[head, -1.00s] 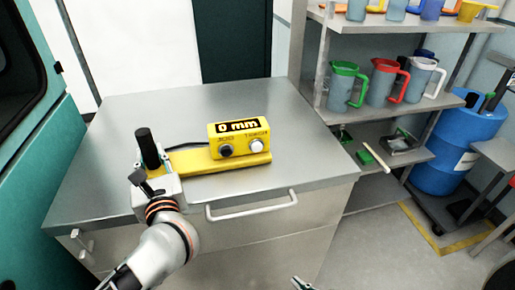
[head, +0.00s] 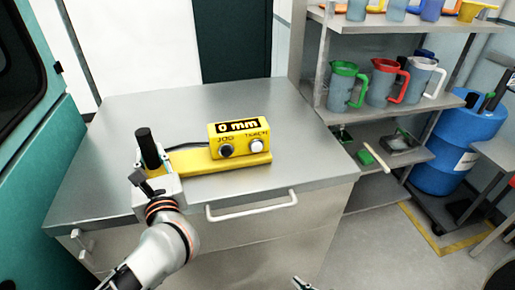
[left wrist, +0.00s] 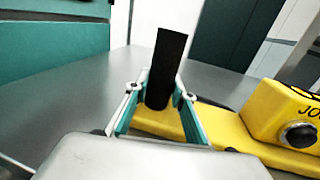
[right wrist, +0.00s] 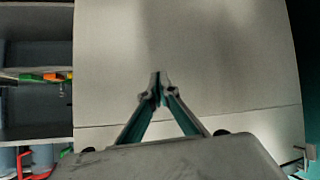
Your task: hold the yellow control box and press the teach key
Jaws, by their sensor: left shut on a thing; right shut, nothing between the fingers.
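The yellow control box (head: 238,140) stands on a long yellow base on the steel counter. Its display reads "0 mm". On its front are a dark knob under "JOG" (head: 227,151) and a pale round key under "TEACH" (head: 256,146). A black upright handle (head: 147,148) rises at the left end of the base. My left gripper (head: 152,168) is shut on this handle; the left wrist view shows the fingers on both sides of the handle (left wrist: 166,68). My right gripper (head: 301,284) is at the bottom edge of the head view, below the counter. In the right wrist view its fingertips (right wrist: 160,88) meet with nothing between them.
The steel counter (head: 110,115) is clear around the box. A drawer handle (head: 252,206) sticks out from its front. A shelf unit (head: 330,115) with several jugs stands to the right, with a blue barrel (head: 455,140) beyond it.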

